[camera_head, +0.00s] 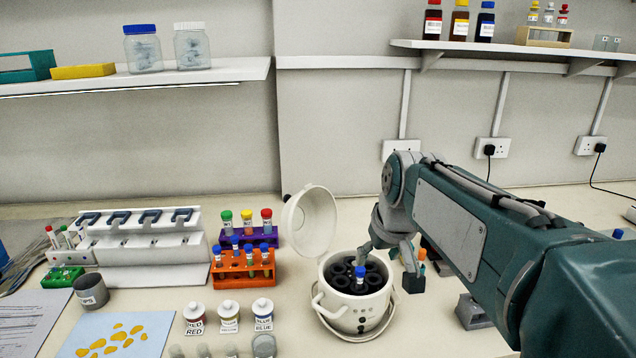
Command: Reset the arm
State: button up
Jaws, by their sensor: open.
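My gripper (388,252) points down at the right edge of the open centrifuge (352,318), with its fingers apart. I see nothing between them. My arm reaches in from the right and partly hides the bench behind it. The white centrifuge has its round lid (310,220) tipped up at the back left. A blue-capped tube (360,280) stands in its black rotor (340,272), to the left of and below my gripper in the picture. I cannot tell whether a finger touches the centrifuge rim.
Orange (242,270) and purple (248,238) tube racks stand left of the centrifuge, by a white pipette stand (145,250). Labelled bottles (228,316) stand in front. Small items (470,311) lie right, partly behind my arm. Wall shelves (130,80) hang above.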

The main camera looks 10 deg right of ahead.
jog(key=s+f, duration=0.3)
jog(key=s, duration=0.6)
jog(key=s+f+m+t, duration=0.1)
jog(key=s+f, duration=0.3)
jog(key=s, duration=0.6)
jog(key=shift+a+h, duration=0.2)
jog(key=shift+h, duration=0.1)
